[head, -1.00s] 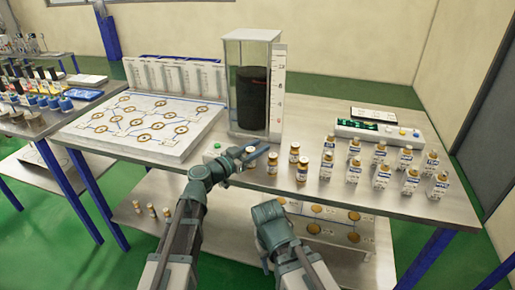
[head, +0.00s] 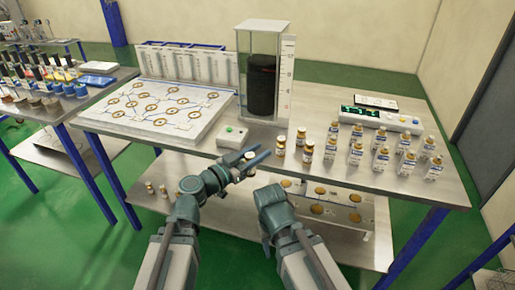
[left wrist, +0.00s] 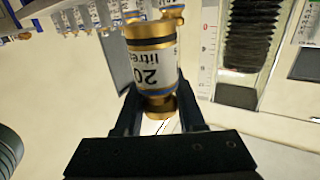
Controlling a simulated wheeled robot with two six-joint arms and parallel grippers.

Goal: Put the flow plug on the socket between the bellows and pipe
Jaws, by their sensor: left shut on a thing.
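My left gripper (head: 255,160) is shut on a small brass-capped plug (left wrist: 152,62) just in front of the table's front edge. In the left wrist view the plug is upside down, its white label reading "20" and "litres", and a finger stands on each side of its lower end. The bellows (head: 262,82) is a black ribbed column in a tall clear case at the back of the table. A white board (head: 204,124) with blue lines and round brass spots lies to its left. I cannot tell which socket is meant. My right gripper (head: 268,192) is below the table edge, its fingers unclear.
Loose brass-capped plugs (head: 308,152) stand near the front edge. Several labelled bottles (head: 381,160) stand at the right, before a box with a green display (head: 375,118). A lower shelf lies underneath.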

